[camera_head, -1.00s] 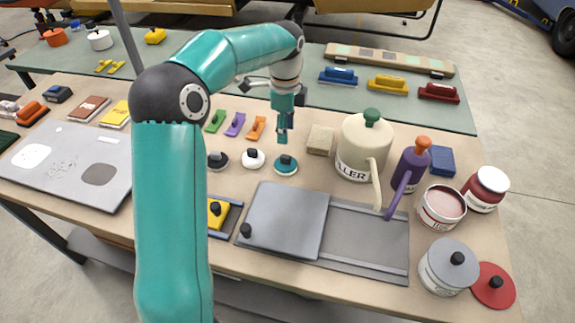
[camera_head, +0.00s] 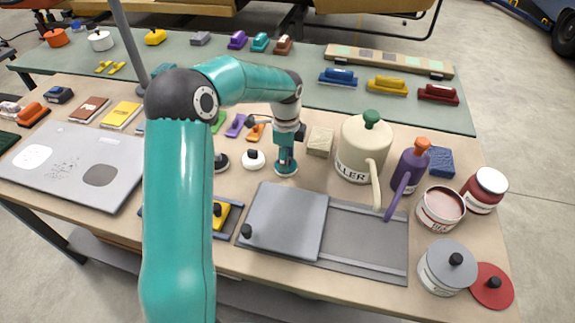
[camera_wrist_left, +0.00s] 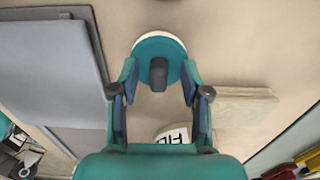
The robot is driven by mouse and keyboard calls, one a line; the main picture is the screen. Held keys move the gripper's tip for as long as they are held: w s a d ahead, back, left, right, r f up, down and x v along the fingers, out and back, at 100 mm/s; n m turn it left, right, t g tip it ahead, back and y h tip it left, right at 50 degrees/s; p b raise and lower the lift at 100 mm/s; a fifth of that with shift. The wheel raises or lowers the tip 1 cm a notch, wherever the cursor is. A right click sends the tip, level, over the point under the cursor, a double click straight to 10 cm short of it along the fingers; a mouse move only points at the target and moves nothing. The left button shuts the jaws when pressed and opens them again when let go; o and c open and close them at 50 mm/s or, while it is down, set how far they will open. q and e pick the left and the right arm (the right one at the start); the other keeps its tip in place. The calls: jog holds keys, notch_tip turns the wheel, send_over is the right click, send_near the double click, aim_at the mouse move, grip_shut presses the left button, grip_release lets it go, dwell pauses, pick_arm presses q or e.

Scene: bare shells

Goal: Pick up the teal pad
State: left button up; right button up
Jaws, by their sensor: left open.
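The teal pad (camera_head: 286,170) is a round disc with a white rim and a dark knob, lying on the near table. In the wrist view the pad (camera_wrist_left: 150,47) is at the top centre, with its knob between the finger lines. My left gripper (camera_head: 285,160) points down right over the pad, partly hiding it. In the wrist view its fingers (camera_wrist_left: 159,85) are apart on either side of the knob, with nothing held. My right gripper is not in view.
A white pad (camera_head: 253,159) and a dark pad (camera_head: 221,162) lie to the left. A beige block (camera_head: 320,141) and a cream filler jug (camera_head: 362,150) stand to the right. A grey sliding plate (camera_head: 284,220) lies in front.

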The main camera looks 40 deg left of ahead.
pick_arm(q)
jog(key=shift+c, duration=0.3)
grip_shut()
notch_tip(320, 180, up, 20)
jog(key=p, duration=0.1)
dwell(0.5)
jog(key=c, duration=0.6)
grip_release()
jog(key=shift+c, duration=0.2)
grip_shut()
